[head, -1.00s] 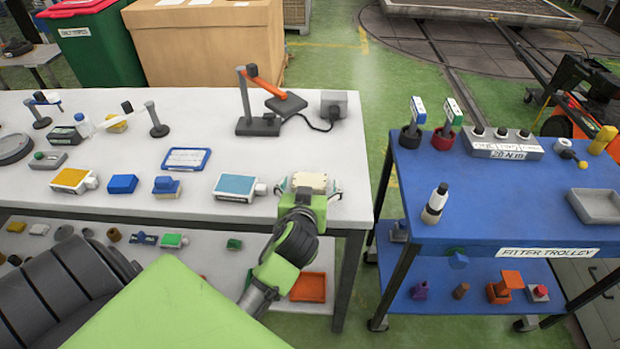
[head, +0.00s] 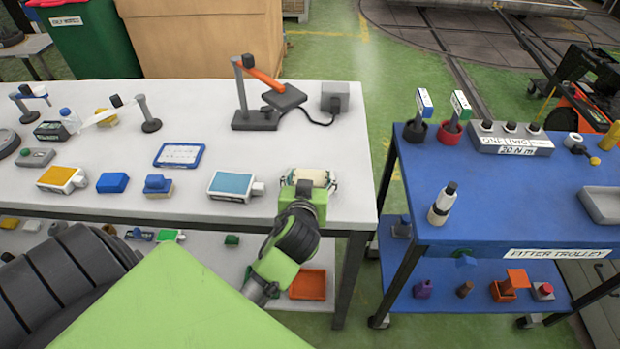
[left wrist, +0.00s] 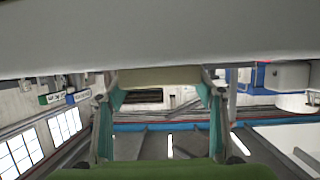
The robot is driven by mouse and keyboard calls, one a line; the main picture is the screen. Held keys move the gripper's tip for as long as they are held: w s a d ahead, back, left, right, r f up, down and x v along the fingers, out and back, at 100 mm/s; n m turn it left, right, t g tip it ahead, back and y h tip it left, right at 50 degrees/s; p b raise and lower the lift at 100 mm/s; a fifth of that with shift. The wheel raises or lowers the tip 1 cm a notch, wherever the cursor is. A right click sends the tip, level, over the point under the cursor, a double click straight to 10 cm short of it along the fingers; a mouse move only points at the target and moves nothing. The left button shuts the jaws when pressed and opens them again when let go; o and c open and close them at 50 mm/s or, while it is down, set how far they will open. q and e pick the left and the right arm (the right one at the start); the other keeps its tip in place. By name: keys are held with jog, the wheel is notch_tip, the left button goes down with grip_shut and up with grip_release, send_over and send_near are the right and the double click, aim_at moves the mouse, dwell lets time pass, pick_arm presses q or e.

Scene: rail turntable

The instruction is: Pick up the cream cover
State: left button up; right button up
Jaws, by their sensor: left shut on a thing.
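The cream cover (head: 316,174) is a small pale block near the right front of the white bench (head: 345,130). My left gripper (head: 308,182) reaches in from the front and is shut on it, with a finger at each side. In the left wrist view the cream cover (left wrist: 158,77) spans the gap between the teal-padded fingertips of the left gripper (left wrist: 160,92). I cannot tell whether the cover touches the bench or is just above it. My right gripper is not in view.
A blue-topped white box (head: 231,185) lies just left of the gripper. A lamp-like stand (head: 255,120) and grey box (head: 336,97) stand behind. The blue trolley (head: 520,215) is to the right, across a gap. A bare strip of bench lies right of the cover.

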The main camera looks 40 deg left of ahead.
pick_arm(q)
jog(key=shift+r, duration=0.25)
notch_tip(320, 180, up, 3)
jog(key=shift+f, duration=0.15)
jog(key=s+r+p, duration=0.9)
jog(key=s, duration=0.5)
jog(key=shift+a+r, duration=0.4)
jog(key=shift+a, duration=0.05)
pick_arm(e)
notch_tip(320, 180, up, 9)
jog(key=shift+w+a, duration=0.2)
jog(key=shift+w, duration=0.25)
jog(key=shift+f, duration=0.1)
